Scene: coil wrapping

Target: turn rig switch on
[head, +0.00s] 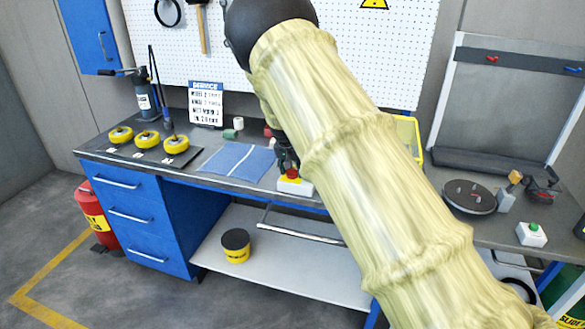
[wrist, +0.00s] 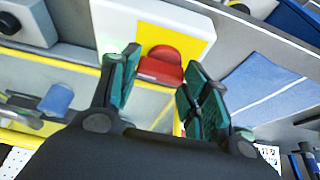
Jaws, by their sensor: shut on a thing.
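The rig switch appears to be a white box (head: 294,186) with a yellow face and a red knob (head: 292,174), at the front edge of the workbench. In the wrist view the red knob (wrist: 161,66) stands between my green-padded fingers, on the yellow face of the white box (wrist: 190,19). My gripper (head: 288,164) reaches down over the box and is shut on the red knob; the wrist view shows my gripper (wrist: 160,77) with one finger on either side. My arm's pale cover hides part of the bench to the right.
A blue cloth (head: 238,160) lies left of the box. Several yellow-topped rolls (head: 147,139) stand on a dark mat further left. On the right bench are a dark round turntable (head: 469,196) and a white box with a green button (head: 532,235).

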